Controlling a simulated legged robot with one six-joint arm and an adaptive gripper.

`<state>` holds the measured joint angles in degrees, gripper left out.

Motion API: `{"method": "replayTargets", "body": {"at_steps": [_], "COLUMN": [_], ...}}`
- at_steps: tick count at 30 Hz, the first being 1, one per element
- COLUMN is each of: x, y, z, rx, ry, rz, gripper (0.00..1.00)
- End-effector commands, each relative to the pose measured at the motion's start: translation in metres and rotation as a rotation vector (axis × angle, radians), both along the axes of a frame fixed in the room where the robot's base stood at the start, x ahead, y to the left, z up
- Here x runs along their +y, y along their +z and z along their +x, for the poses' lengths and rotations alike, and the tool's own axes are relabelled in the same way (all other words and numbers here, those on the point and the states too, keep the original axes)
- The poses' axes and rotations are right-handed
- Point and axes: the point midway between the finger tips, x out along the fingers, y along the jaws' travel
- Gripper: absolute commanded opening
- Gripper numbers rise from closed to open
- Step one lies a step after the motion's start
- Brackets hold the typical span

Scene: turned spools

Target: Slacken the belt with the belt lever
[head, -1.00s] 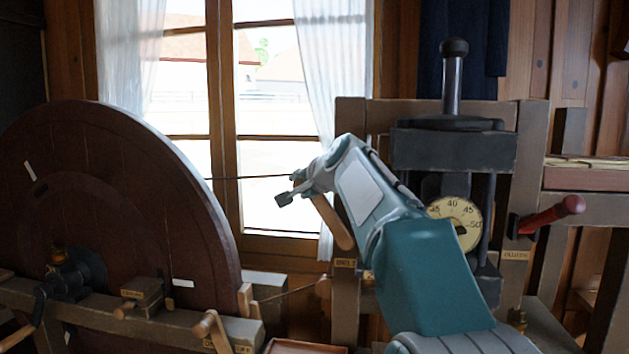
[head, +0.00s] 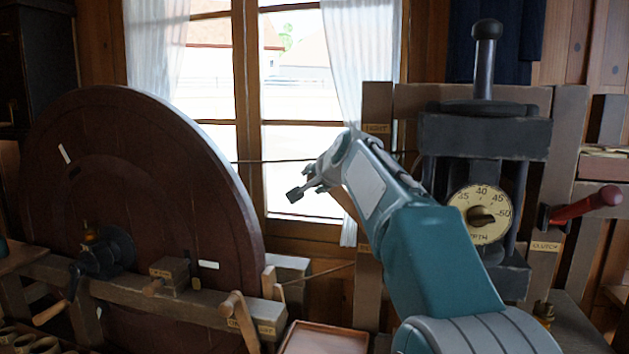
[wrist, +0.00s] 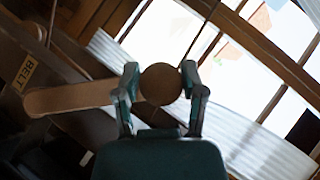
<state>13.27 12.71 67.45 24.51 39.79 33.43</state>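The belt lever (head: 348,205) is a light wooden bar on the post left of the dial, partly hidden behind my wrist in the head view. In the wrist view the lever (wrist: 75,98) runs from a rounded end near the BELT label (wrist: 27,71) to a round knob (wrist: 161,84). My gripper (wrist: 160,75) has one finger on each side of that knob, both appearing to touch it, so it looks shut on the lever. In the head view my gripper (head: 301,183) is at the lever's upper end; the knob is hidden there.
A large dark wheel (head: 130,200) stands at left, with a wooden beam (head: 130,297) and handles before it. A black press with a dial (head: 481,214) and a red clutch lever (head: 585,206) stand at right. A window (head: 300,100) is behind.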

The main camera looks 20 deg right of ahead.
Motion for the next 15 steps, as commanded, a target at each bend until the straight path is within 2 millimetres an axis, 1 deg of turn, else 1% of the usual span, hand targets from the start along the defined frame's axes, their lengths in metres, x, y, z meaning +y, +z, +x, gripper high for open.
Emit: {"method": "replayTargets", "body": {"at_steps": [12, 15], "x": [-0.0001, -0.0005], "y": [0.0002, 0.0025], "z": [-0.0002, -0.0041], "rx": [0.0, -0.001], "ry": [0.0, 0.0], "rz": [-0.001, -0.001], "gripper": [0.84, 0.84]}}
